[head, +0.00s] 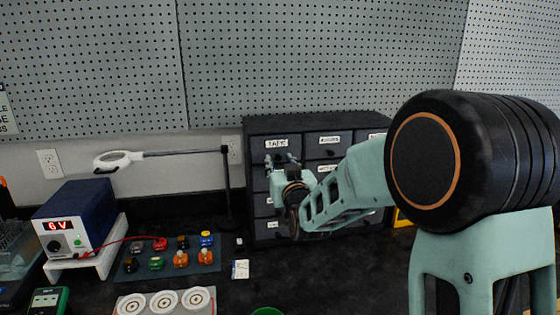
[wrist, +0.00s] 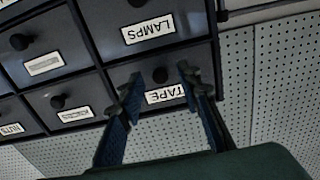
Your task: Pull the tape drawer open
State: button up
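The tape drawer (head: 262,146) is the top-left drawer of a dark cabinet (head: 350,122), with a white TAPE label. It looks shut in the head view. In the wrist view the drawer front (wrist: 150,68) appears turned round, with its dark round knob (wrist: 160,75) showing between my fingers. My gripper (wrist: 159,79) is open, with one finger on each side of the knob in this view. I cannot tell whether the fingers touch it or how far off they are. In the head view my gripper (head: 283,160) is just in front of the drawer and hides its knob.
The LAMPS drawer (wrist: 135,15) is next to the tape drawer. A lamp on a black post (head: 227,185) stands left of the cabinet. A power supply (head: 80,215) and a mat with small parts (head: 205,268) are further left. Pegboard (head: 300,60) is behind.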

jog(key=shift+w, duration=0.25)
grip_shut()
dwell(0.3)
